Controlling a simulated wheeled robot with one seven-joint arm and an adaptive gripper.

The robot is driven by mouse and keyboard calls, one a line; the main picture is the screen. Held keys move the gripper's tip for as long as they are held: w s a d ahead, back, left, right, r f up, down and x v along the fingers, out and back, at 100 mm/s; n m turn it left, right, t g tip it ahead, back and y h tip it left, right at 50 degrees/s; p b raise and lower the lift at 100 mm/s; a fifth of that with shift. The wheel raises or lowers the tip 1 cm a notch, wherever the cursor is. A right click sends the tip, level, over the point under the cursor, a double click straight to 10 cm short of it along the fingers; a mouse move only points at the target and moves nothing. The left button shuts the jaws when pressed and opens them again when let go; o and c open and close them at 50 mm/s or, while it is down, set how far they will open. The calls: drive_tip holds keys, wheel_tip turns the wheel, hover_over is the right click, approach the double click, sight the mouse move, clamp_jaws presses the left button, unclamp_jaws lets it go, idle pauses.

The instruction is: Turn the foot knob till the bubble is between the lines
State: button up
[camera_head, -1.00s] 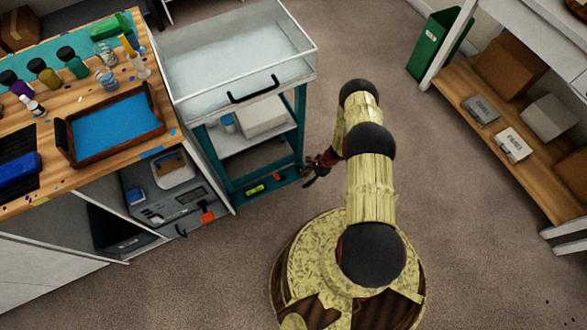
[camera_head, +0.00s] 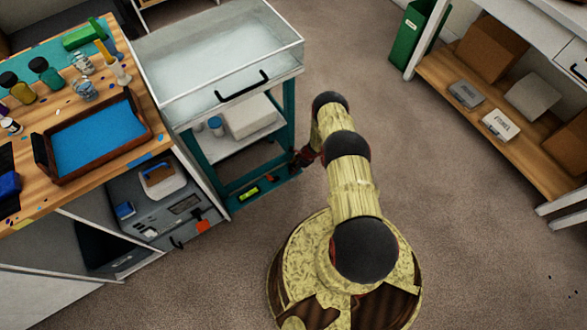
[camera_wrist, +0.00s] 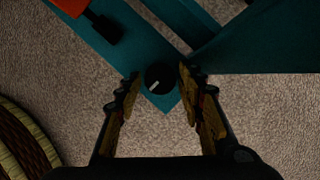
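The foot knob (camera_wrist: 159,76) is a round black knob with a pale pointer line, on the corner of the teal cart frame (camera_wrist: 215,50) in the wrist view. My gripper (camera_wrist: 160,79) is open, with one finger on each side of the knob and small gaps visible; whether it touches is unclear. In the head view my gripper (camera_head: 304,157) is at the cart's lower right corner and hides the knob. A yellow-green bubble level (camera_head: 248,193) lies on the cart's low teal base. Its bubble and lines are too small to read.
The cart (camera_head: 215,70) has a clear-walled top tray and a black handle. A wooden workbench (camera_head: 75,195) with bottles and a blue-lined tray stands left. An orange piece (camera_wrist: 68,5) with a black stem lies near the knob. Carpet is free to the right.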

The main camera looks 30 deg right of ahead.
drive_tip(key=shift+f, duration=0.1)
drive_tip(key=shift+c, duration=0.7)
drive_tip(key=c, duration=0.7)
drive_tip(key=m+p, duration=0.1)
drive_tip(key=p, duration=0.1)
drive_tip(key=shift+a+r+m+h+p, duration=0.2)
drive_tip(key=shift+m+h+p, duration=0.1)
drive_tip(key=shift+m, duration=0.1)
drive_tip(key=m+t+h+p, duration=0.1)
drive_tip(key=m+p, duration=0.2)
drive_tip(key=p, duration=0.1)
drive_tip(key=m+p, duration=0.1)
drive_tip(key=m, duration=0.1)
drive_tip(key=m+h+p, duration=0.1)
drive_tip(key=m+p, duration=0.1)
drive_tip(key=shift+s+a+h, duration=0.1)
drive_tip(key=shift+a+h, duration=0.05)
drive_tip(key=shift+h, duration=0.15)
drive_tip(key=shift+f+m+h+p, duration=0.15)
drive_tip(key=shift+m+h+p, duration=0.35)
drive_tip(key=shift+m+p, duration=0.75)
drive_tip(key=shift+m, duration=0.35)
